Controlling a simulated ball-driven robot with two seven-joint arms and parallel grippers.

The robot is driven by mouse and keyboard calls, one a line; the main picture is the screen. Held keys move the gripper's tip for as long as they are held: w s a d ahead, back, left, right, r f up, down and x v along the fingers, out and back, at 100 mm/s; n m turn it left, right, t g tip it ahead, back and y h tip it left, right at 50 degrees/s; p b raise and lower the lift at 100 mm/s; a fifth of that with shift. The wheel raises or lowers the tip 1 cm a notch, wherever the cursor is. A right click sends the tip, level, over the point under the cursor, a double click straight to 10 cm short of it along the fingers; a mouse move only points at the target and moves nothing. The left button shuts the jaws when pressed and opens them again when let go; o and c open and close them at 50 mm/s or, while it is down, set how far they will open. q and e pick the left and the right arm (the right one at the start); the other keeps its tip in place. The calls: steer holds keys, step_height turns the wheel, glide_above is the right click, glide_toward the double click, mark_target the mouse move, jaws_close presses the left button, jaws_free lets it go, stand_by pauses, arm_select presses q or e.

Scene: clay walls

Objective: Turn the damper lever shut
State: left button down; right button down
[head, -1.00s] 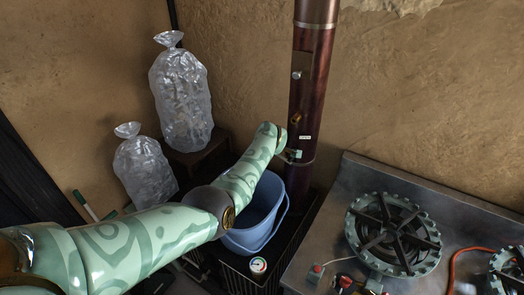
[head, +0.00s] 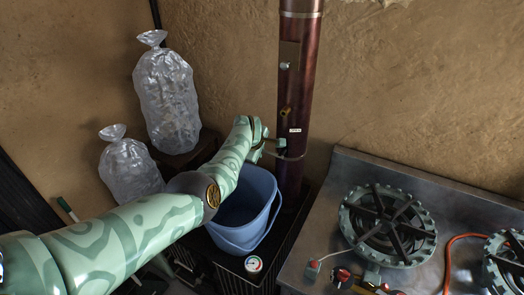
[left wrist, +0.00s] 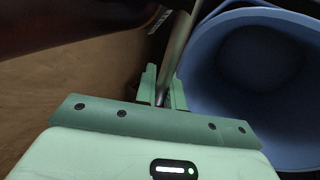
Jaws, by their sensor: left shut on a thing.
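A dark red stovepipe (head: 300,75) stands upright in the head view, with a small white label (head: 295,130) and a brass piece (head: 286,111) on it. My left gripper (head: 279,147) is at the pipe's left side, just below the label. In the left wrist view its green fingers (left wrist: 164,92) are shut on a slim grey metal rod, which looks like the damper lever (left wrist: 177,45). The lever is mostly hidden by the gripper in the head view, so its angle is hard to read there. My right gripper is not in view.
A blue bucket (head: 231,237) stands under my left forearm, close to the gripper. A gas burner (head: 388,226) on a steel counter (head: 345,180) is to the right. Two clear bags (head: 168,100) (head: 130,170) stand at the left by the clay wall.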

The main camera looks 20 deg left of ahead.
arm_select(q)
steer(key=c, duration=1.8)
jaws_free()
steer(key=shift+d+f, duration=0.15)
steer(key=shift+d, duration=0.15)
steer(key=o, duration=0.3)
steer(key=shift+w+d, duration=0.1)
steer(key=shift+w, duration=0.05)
steer(key=shift+w+f, duration=0.1)
steer(key=shift+w, duration=0.1)
steer(key=p+v, duration=0.8)
steer(key=v, duration=0.8)
steer(key=shift+s+r, duration=0.1)
steer(key=shift+r, duration=0.15)
